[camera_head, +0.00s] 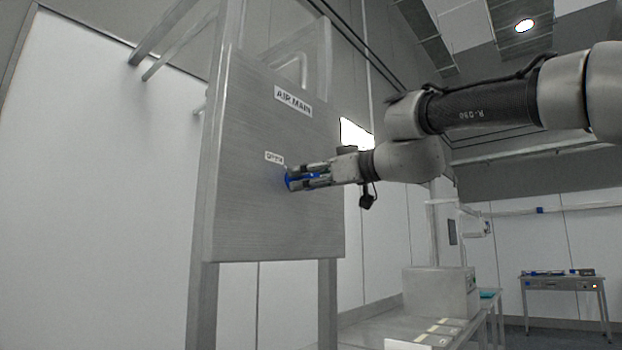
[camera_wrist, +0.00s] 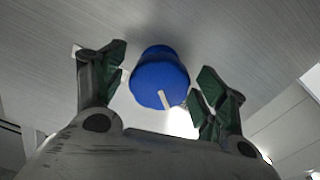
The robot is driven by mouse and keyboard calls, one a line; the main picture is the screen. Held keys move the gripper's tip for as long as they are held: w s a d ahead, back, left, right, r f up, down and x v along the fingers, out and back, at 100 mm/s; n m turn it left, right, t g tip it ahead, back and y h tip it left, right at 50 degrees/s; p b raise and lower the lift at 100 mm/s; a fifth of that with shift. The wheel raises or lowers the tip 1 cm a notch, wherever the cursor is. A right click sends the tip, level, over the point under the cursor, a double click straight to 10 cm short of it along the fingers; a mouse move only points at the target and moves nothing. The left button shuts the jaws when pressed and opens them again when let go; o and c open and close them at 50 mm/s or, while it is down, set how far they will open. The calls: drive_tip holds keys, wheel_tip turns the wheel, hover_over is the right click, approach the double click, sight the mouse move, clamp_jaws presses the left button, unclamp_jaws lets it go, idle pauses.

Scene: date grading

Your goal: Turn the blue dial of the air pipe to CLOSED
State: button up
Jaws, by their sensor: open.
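The blue dial (camera_wrist: 158,78) sits on a grey metal panel (camera_head: 240,215) that carries an "AIR MAIN" sign (camera_head: 293,101). In the wrist view the dial shows a white pointer mark on its face, slanting toward the lower right of the picture. In the head view the dial (camera_head: 288,183) is mostly hidden behind my fingers. My gripper (camera_wrist: 160,82) is open, with one finger on each side of the dial and visible gaps between; it also shows in the head view (camera_head: 300,177). A small label (camera_head: 274,158) above the dial is partly covered, too small to read surely.
The panel stands on metal legs. A bench with a grey box (camera_head: 440,292) stands at the lower right, and a table (camera_head: 562,284) with small items is farther back. The space in front of the panel around my gripper looks clear.

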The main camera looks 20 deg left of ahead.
drive_tip(key=c, duration=1)
drive_tip(key=shift+m, duration=0.4)
drive_tip(key=m, duration=0.4)
drive_tip(key=shift+m, duration=0.3)
drive_tip(key=m, duration=0.4)
drive_tip(key=shift+s+m, duration=0.1)
drive_tip(key=shift+m, duration=0.2)
drive_tip(key=m, duration=0.5)
drive_tip(key=shift+m, duration=2.5)
